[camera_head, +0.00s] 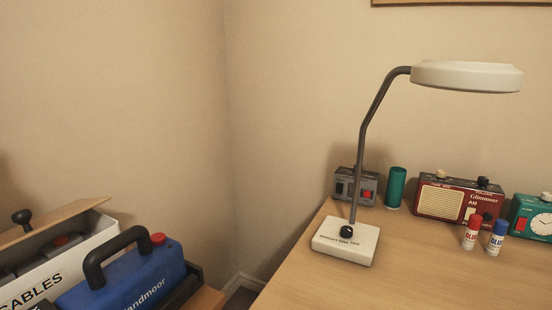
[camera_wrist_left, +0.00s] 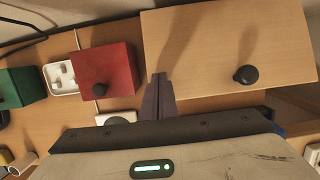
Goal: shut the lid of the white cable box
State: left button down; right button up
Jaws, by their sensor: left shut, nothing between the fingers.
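The white cable box (camera_head: 70,273), lettered CABLES, is at the lower left of the head view, cut by the frame edge. Its wooden lid (camera_head: 62,222) is raised, with a black knob (camera_head: 22,217) on it. Dark contents show in the gap under the lid. In the left wrist view a wooden panel with a black knob, which looks like this lid (camera_wrist_left: 200,50), fills the upper right. My left gripper (camera_wrist_left: 158,82) is shut and empty, with its fingertips by the panel's lower left part. Contact cannot be told. My right gripper is in neither view.
A blue case (camera_head: 125,280) with a black handle stands right beside the cable box. In the wrist view a red box (camera_wrist_left: 105,72), a green box (camera_wrist_left: 20,85) and a white socket strip (camera_wrist_left: 60,77) lie left. A lamp (camera_head: 345,240) stands on the right-hand desk.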

pick_arm(q)
jog(key=shift+f, duration=0.2)
jog(key=f+b, duration=0.3)
jog(key=shift+s+d+f, duration=0.15)
jog(key=shift+d+f, duration=0.05)
jog(key=shift+d, duration=0.1)
notch_tip(320, 180, up, 7)
jog(key=p, duration=0.5)
jog(key=shift+r, duration=0.2)
